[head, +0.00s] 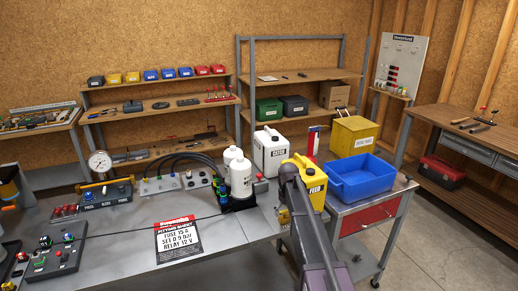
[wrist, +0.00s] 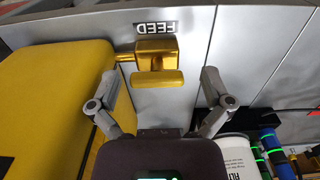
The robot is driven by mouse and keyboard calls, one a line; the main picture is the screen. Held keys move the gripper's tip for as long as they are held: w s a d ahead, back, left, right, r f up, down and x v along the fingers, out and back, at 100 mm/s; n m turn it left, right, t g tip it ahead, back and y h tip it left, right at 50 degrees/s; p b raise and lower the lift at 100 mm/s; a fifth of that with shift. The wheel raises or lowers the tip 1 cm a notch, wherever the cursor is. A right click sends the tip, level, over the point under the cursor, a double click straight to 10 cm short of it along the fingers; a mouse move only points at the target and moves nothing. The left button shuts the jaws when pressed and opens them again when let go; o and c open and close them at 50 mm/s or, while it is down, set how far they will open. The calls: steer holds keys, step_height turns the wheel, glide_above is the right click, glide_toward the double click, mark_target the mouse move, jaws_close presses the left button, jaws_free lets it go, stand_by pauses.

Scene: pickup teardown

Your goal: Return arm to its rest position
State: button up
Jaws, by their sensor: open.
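In the wrist view my gripper (wrist: 158,78) is open, with its two grey fingers spread wide. A gold-coloured fitting with a short bar (wrist: 156,58) sits between and beyond the fingertips, with visible gaps on both sides. It is fixed near a grey metal surface with a FEED label (wrist: 155,28). In the head view my arm (head: 318,232) reaches in from the bottom, at the right end of the grey bench (head: 110,215). It hides my gripper there. A small gold patch (head: 283,215) shows left of the arm.
A yellow FEED jug (head: 316,186) stands just behind my arm. White canisters (head: 241,178) stand to its left, and a blue bin (head: 365,176) on a cart to its right. A black and red sign (head: 178,238) lies on the bench. The floor at right (head: 440,235) is clear.

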steer(key=s+m, duration=0.3)
steer(key=s, duration=2.5)
steer(key=shift+m, duration=0.3)
steer(key=c, duration=0.6)
